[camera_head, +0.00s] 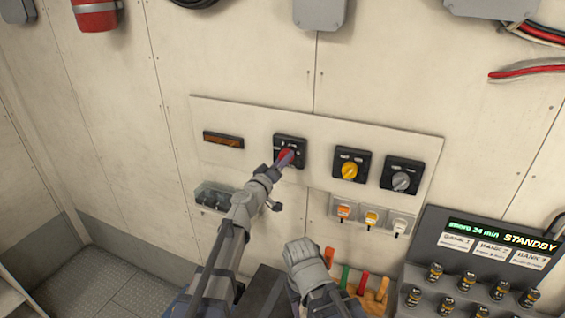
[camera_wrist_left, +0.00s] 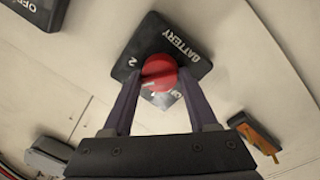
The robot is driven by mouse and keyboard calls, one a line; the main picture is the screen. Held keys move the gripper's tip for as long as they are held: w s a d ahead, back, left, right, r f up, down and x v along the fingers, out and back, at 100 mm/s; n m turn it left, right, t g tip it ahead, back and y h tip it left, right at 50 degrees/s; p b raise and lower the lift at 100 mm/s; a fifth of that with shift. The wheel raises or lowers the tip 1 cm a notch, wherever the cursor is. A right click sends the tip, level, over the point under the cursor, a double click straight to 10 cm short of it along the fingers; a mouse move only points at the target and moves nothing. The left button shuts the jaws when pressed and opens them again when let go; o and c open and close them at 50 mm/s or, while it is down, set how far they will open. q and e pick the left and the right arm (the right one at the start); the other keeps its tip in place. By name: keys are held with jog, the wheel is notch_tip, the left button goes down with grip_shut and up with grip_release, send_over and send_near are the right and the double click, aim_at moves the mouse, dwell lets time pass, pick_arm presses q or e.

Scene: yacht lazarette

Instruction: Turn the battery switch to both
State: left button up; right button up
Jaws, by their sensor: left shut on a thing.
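The battery switch is a black square plate (camera_head: 291,143) with a red round knob (camera_head: 286,157), set on the pale wall panel. In the left wrist view the plate (camera_wrist_left: 196,50) reads "BATTERY" with a "2" at one corner, and the red knob (camera_wrist_left: 159,73) has a pale pointer mark. My left gripper (camera_head: 283,160) is at the switch, and in the left wrist view its two fingers (camera_wrist_left: 160,92) are shut on the red knob from both sides. Other position labels are partly hidden. My right gripper (camera_head: 306,262) is low in the head view, away from the switch; its fingers are not clear.
To the right are a yellow-knob switch (camera_head: 349,170) and a grey-knob switch (camera_head: 401,181). Below them are small plug sockets (camera_head: 371,217). A console reading "STANDBY" (camera_head: 490,237) stands lower right.

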pick_arm(q)
jog(key=shift+n, duration=1.2)
jog(key=shift+f, duration=0.1)
jog(key=o, duration=1.4)
jog(key=shift+c, duration=0.2)
jog(key=shift+s+a, duration=0.1)
jog(key=shift+s, duration=0.05)
jog(key=v, duration=0.7)
jog(key=shift+s+b, duration=0.25)
jog(key=shift+b, duration=0.1)
jog(key=shift+a, duration=0.15)
